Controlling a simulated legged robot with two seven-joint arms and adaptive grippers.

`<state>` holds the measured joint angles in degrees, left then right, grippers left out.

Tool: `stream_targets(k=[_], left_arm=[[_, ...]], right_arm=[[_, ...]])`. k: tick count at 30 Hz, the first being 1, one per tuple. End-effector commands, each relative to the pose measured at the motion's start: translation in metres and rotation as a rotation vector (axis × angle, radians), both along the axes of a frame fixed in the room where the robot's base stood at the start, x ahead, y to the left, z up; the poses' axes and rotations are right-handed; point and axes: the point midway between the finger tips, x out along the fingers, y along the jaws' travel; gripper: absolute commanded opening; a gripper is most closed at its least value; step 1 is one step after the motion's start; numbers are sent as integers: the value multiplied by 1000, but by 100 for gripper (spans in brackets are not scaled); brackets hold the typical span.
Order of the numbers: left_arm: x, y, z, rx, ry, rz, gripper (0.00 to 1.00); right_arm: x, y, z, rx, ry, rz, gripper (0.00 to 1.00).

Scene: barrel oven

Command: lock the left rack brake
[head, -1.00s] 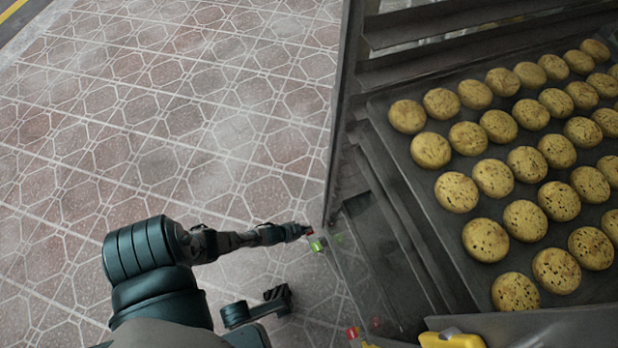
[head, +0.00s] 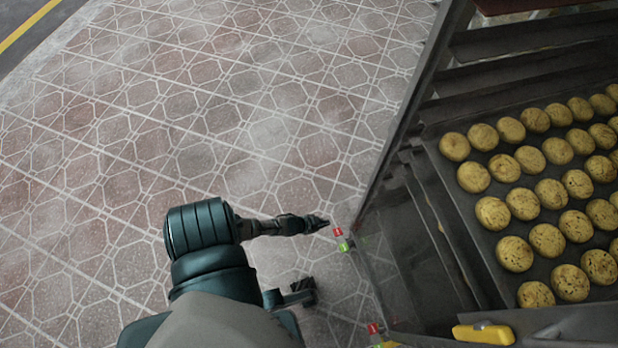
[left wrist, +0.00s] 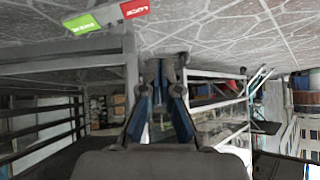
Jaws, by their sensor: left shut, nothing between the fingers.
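The left rack brake (head: 341,239) is a small red and green pedal low at the rack's left corner. Its red part (left wrist: 134,9) and green part (left wrist: 82,24) also show at the top of the left wrist view. My left gripper (head: 325,223) is shut and empty, its tip just left of and above the pedal in the head view, with a small gap in the picture. Its closed fingers (left wrist: 160,75) show in the left wrist view. Whether it touches the pedal cannot be told. My right gripper is not in view.
The metal rack (head: 400,260) fills the right side, with a tray (head: 490,262) of several round baked pieces. Another red-topped pedal (head: 374,329) is at the rack's near corner. A yellow handle (head: 484,334) lies at the bottom right. Tiled floor on the left is clear.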

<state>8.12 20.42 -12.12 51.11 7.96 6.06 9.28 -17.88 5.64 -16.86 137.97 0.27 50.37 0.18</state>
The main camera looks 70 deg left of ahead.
Motion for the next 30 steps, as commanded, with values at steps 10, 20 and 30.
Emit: stream_targets(k=[10,20,30], left_arm=[[-20,6,18,-3,0,0,0],[-20,6,18,-3,0,0,0],[-13,-7,25,-16,-32,-18,0]], right_arm=[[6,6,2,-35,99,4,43],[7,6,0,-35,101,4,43],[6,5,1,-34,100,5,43]])
